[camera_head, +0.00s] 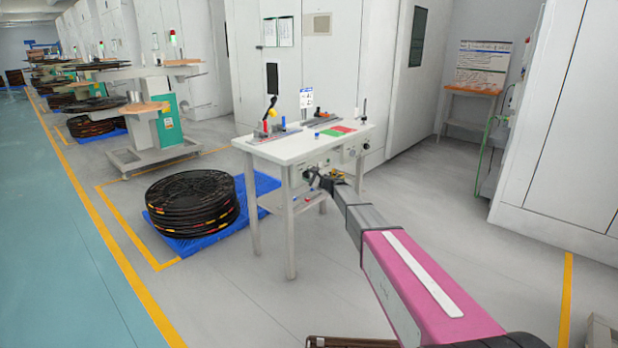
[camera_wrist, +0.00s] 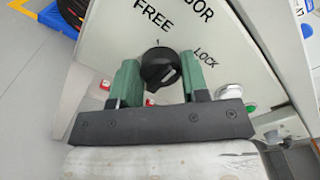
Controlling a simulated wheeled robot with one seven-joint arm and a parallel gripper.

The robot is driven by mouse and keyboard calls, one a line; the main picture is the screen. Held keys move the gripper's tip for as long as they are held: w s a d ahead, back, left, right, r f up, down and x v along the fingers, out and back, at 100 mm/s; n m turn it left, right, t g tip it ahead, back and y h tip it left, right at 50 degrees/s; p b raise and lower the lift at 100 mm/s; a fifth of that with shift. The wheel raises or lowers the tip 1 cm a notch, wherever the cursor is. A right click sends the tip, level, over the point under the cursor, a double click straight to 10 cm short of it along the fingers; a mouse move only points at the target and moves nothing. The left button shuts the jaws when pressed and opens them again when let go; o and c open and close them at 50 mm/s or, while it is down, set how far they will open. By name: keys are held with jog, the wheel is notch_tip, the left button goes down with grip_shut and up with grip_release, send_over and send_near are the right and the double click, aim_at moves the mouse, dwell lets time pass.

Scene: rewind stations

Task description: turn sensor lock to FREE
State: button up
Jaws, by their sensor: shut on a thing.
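The sensor lock is a round black knob (camera_wrist: 160,68) on a pale panel, seen in the wrist view. The word FREE is printed beside it at the upper left, LOCK at the right, and part of a longer word ending in OR above. A pale mark shows on the knob, but I cannot tell clearly which word it points to. My gripper (camera_wrist: 159,78) has one green finger on each side of the knob and is shut on it. In the head view my gripper (camera_head: 322,180) is at the front panel of the white table, and the knob is hidden there.
The white table (camera_head: 300,150) carries small tools and a red-and-green mat (camera_head: 337,131). A stack of black reels (camera_head: 192,202) stands on a blue pallet (camera_head: 262,186) at its left. White cabinets stand behind and right. In the wrist view a white button (camera_wrist: 230,91) is close to the right finger.

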jog(key=n, duration=0.4)
jog(key=shift+s+f, duration=0.1)
jog(key=shift+f, duration=0.05)
jog(key=shift+n, duration=1.9)
jog(key=o, duration=0.9)
jog(key=shift+d, duration=0.1)
jog(key=v, duration=1)
jog(key=shift+s+d, duration=0.2)
jog(key=shift+s, duration=0.1)
